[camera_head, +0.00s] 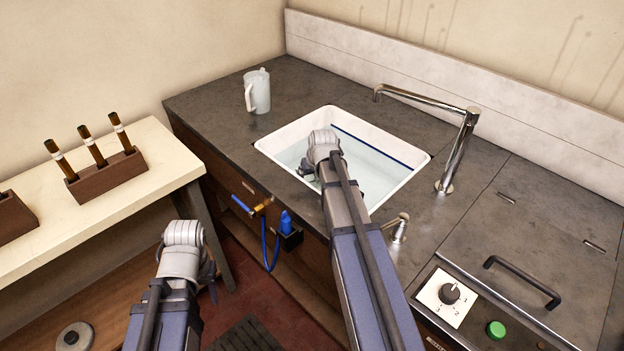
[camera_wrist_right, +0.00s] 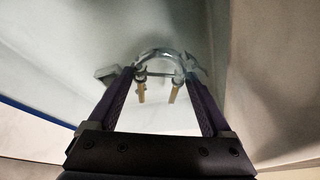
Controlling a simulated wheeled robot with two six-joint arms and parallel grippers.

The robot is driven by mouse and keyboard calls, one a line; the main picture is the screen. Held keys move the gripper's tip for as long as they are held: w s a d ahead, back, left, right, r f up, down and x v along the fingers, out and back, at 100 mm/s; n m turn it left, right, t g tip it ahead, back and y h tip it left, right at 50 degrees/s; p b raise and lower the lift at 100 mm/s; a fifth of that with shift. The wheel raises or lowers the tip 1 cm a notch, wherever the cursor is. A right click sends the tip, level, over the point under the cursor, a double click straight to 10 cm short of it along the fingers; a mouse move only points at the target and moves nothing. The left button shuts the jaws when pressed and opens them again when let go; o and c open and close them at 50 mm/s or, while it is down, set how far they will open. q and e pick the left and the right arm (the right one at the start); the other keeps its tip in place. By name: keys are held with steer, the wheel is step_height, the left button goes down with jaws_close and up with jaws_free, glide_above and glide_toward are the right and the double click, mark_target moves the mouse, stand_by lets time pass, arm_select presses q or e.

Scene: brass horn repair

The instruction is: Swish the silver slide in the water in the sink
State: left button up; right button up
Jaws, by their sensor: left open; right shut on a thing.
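The white sink (camera_head: 411,165) is set in the dark counter and holds clear, pale water (camera_head: 372,180). My right arm reaches over the sink. Its gripper (camera_head: 306,170) points down inside the near left part of the basin, mostly hidden by the wrist. In the right wrist view, my right gripper (camera_wrist_right: 160,82) is shut on the silver slide (camera_wrist_right: 158,54), a bright U-shaped bow with two brass-coloured legs. I cannot tell how deep the slide sits in the water. My left gripper (camera_head: 210,284) is open and points down in front of the counter, partly hidden behind its wrist.
A chrome tap (camera_head: 462,150) arches over the sink's far side. A blue hose (camera_head: 265,240) hangs at the cabinet front. A pale bench (camera_head: 120,215) with a wooden rack (camera_head: 108,178) is at left.

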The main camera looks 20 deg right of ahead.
mark_target(318, 186)
steer(key=shift+s, duration=0.2)
steer(key=shift+s+d, duration=0.25)
steer(key=shift+s, duration=0.4)
steer(key=shift+s+d, duration=0.25)
steer(key=shift+s, duration=0.35)
steer(key=shift+w, duration=0.15)
steer(key=shift+w+a, duration=0.25)
steer(key=shift+w, duration=0.4)
steer(key=shift+w+a, duration=0.25)
steer(key=shift+w, duration=0.4)
steer(key=shift+s, duration=0.15)
steer(key=shift+s+d, duration=0.25)
steer(key=shift+s, duration=0.4)
steer(key=shift+s+d, duration=0.25)
steer(key=shift+s, duration=0.4)
steer(key=shift+w, duration=0.2)
steer(key=shift+w+a, duration=0.25)
steer(key=shift+w, duration=0.4)
steer(key=shift+w+a, duration=0.25)
steer(key=shift+w, duration=0.35)
steer(key=shift+s, duration=0.1)
